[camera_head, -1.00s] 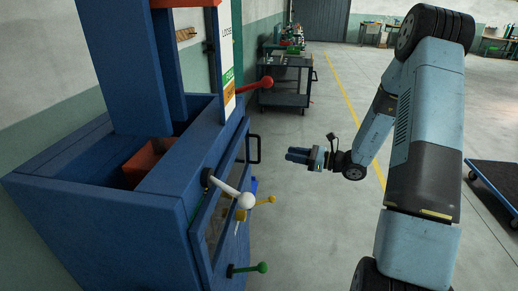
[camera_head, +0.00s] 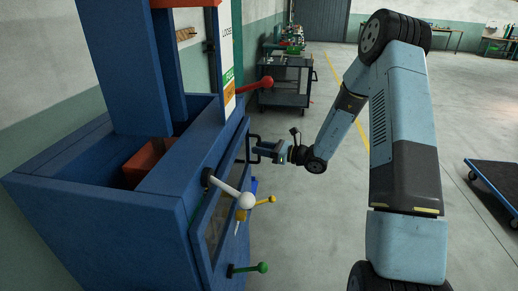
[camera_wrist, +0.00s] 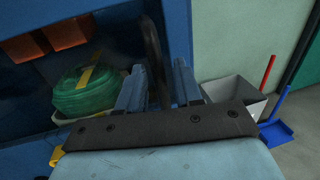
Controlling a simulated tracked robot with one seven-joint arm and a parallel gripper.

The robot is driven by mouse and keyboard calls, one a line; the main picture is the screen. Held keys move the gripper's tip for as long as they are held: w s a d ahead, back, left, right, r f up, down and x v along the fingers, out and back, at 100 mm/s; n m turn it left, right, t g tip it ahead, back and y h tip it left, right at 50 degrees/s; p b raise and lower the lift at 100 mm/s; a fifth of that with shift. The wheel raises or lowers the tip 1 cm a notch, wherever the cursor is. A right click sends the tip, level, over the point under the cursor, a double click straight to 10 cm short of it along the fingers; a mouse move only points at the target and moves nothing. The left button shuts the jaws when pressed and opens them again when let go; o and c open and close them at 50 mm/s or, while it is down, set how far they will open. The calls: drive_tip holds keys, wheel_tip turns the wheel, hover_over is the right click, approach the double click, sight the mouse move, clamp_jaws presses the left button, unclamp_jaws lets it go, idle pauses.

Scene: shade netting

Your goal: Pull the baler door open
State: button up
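The blue baler stands at the left in the head view, with its blue door (camera_head: 203,245) on the side facing right. A black bar handle (camera_head: 255,137) sticks out near the door's far edge. My gripper (camera_head: 258,150) is at this handle. In the wrist view, the dark handle bar (camera_wrist: 154,50) runs between my two blue fingers (camera_wrist: 158,90), which are apart on either side of it. Contact between fingers and bar cannot be told. The door looks shut in the head view.
White (camera_head: 246,200), yellow (camera_head: 268,200), green (camera_head: 262,267) and red (camera_head: 266,82) levers stick out from the baler. A dark cart (camera_head: 287,82) stands behind. The wrist view shows a green coil (camera_wrist: 82,92), a grey bin (camera_wrist: 232,92) and a blue dustpan (camera_wrist: 277,132).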

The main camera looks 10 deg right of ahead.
drive_tip(key=shift+w+a, duration=0.2)
drive_tip(key=shift+a, duration=0.25)
drive_tip(key=shift+c, duration=0.5)
clamp_jaws()
